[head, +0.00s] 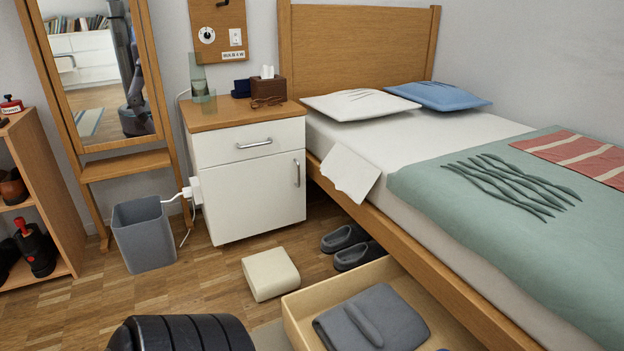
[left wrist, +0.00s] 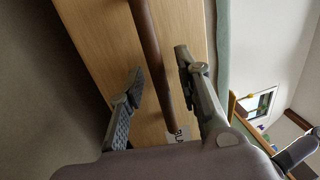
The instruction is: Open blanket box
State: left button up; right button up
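In the left wrist view a long brown bar handle (left wrist: 150,50) runs across a light wooden panel (left wrist: 95,40). A small white label (left wrist: 177,136), partly hidden, shows on the panel near the bar's lower end. My left gripper (left wrist: 160,66) is open, with one finger on each side of the bar; I cannot tell whether either finger touches it. In the head view a light wooden drawer (head: 300,322) stands pulled out from under the bed, with a folded grey blanket (head: 372,322) inside. Its front is cut off by the picture's lower edge. My right gripper is not in view.
The bed (head: 440,268) bounds the right side. Grey slippers (head: 345,238) and a cream block (head: 270,273) lie on the floor beside the drawer. A white bedside cabinet (head: 250,190), grey bin (head: 143,235) and shelf (head: 50,190) stand farther back. Some wooden floor is clear.

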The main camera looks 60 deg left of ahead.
pick_arm(q)
jog(key=v, duration=1.2)
jog(key=shift+s, duration=0.1)
dwell(0.4)
